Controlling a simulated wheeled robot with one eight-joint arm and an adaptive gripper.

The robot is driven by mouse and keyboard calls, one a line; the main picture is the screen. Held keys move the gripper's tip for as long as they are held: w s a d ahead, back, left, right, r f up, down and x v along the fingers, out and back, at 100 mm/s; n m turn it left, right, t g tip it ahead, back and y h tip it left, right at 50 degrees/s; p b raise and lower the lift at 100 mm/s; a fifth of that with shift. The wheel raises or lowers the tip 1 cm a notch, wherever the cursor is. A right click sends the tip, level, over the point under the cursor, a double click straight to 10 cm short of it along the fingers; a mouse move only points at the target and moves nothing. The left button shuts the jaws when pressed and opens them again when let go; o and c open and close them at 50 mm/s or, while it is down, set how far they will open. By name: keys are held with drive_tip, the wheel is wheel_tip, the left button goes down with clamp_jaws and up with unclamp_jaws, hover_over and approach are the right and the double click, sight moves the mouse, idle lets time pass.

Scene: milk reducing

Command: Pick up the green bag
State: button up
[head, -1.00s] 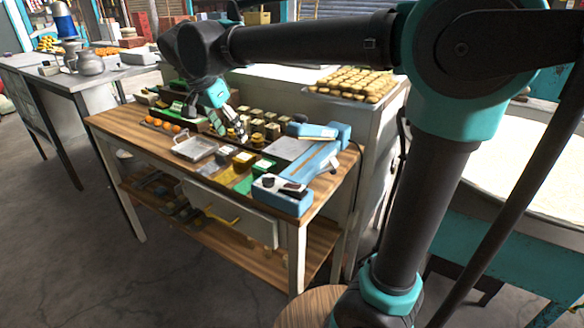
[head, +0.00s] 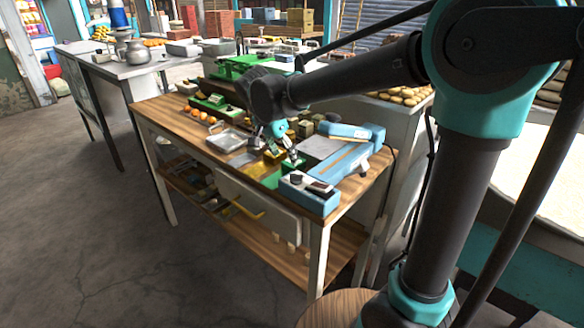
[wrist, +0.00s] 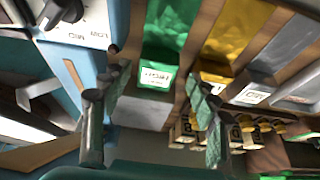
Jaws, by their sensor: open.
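The green bag (wrist: 172,32) has a shiny surface and a white label. It lies at the top centre of the wrist view, ahead of the space between my fingers. In the head view the green bag (head: 270,180) lies on the wooden table (head: 160,120), left of the blue machine and partly hidden by my gripper. My gripper (wrist: 153,100) is open, with one finger on each side and nothing visible held between them. In the head view my gripper (head: 284,156) is low over the bags. I cannot tell whether it touches anything.
A yellow bag (wrist: 238,35) and a grey bag (wrist: 278,55) lie beside the green one in the wrist view. The blue machine (head: 312,192) stands close on the right. A metal tray (head: 230,140) and several small goods crowd the table. The floor in front is clear.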

sight(284, 171)
drive_tip(key=f, duration=0.1)
drive_tip(key=w+d+f, duration=0.1)
drive_tip(key=w+f, duration=0.1)
drive_tip(key=shift+d+f, duration=0.2)
drive_tip(key=shift+d, duration=0.2)
drive_tip(key=shift+w+d+f, duration=0.1)
drive_tip(key=shift+w+f, duration=0.05)
drive_tip(key=shift+f, duration=0.35)
drive_tip(key=shift+c, duration=0.6)
drive_tip(key=c, duration=0.8)
drive_tip(key=shift+c, duration=0.2)
